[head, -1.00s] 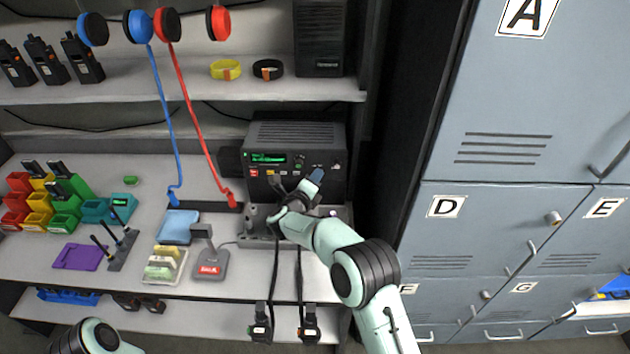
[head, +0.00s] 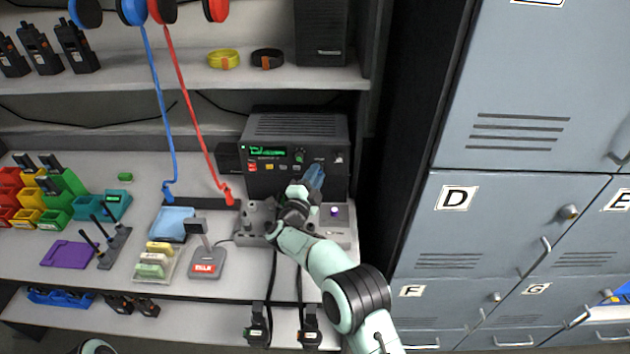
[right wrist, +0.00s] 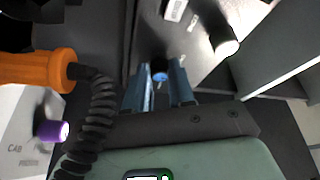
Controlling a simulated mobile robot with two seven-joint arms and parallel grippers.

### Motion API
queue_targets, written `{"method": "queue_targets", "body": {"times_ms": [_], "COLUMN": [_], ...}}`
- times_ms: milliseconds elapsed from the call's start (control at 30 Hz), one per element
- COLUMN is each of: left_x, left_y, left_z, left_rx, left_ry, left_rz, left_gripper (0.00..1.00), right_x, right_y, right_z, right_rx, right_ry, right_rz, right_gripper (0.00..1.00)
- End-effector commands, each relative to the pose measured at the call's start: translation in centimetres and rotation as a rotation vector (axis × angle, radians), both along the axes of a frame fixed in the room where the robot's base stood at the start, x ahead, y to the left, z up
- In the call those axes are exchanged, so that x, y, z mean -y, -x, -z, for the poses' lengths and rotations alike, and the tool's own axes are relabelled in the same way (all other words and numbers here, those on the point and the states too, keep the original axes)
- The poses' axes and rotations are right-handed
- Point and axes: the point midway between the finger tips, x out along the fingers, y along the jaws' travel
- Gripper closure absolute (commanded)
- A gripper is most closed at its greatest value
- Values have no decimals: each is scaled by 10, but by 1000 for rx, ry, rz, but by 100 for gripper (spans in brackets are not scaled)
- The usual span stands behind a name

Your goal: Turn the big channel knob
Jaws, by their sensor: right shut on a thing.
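The black radio (head: 297,128) with a green display stands on the shelf. My right gripper (head: 314,178) is at the lower right of its front panel and covers that part. In the right wrist view, the two blue fingers of my right gripper (right wrist: 160,88) are on either side of a small dark knob with a blue face (right wrist: 158,70), which I take to be the big channel knob. They are shut on it. In the head view the knob is hidden behind the fingers. My left gripper is out of view.
A grey base with a purple-topped knob (head: 335,212) sits below the radio; the purple knob also shows in the right wrist view (right wrist: 52,131). An orange handset (right wrist: 38,67) with a coiled cord is close left of the fingers. Grey lockers (head: 500,240) stand at right.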

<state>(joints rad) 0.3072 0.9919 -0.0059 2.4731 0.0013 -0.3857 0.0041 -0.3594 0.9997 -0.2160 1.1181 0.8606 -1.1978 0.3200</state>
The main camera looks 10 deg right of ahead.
Motion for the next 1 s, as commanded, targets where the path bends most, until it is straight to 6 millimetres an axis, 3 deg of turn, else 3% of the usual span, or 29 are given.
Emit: {"method": "queue_targets", "body": {"times_ms": [300,867,900,933,1000], "left_x": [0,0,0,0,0], "left_y": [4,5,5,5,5], "left_z": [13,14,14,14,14], "left_rx": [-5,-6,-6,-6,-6], "left_ry": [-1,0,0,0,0], "left_rz": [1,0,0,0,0], "left_gripper": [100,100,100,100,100], "right_x": [0,1,1,1,1], "right_y": [0,0,0,0,0], "right_z": [-1,-1,-1,-1,-1], "right_rx": [-30,-37,-37,-37,-38], "right_ry": [120,145,145,145,144], "right_rz": [-1,0,0,0,-1], "right_gripper": [100,100,63,54,51]}}
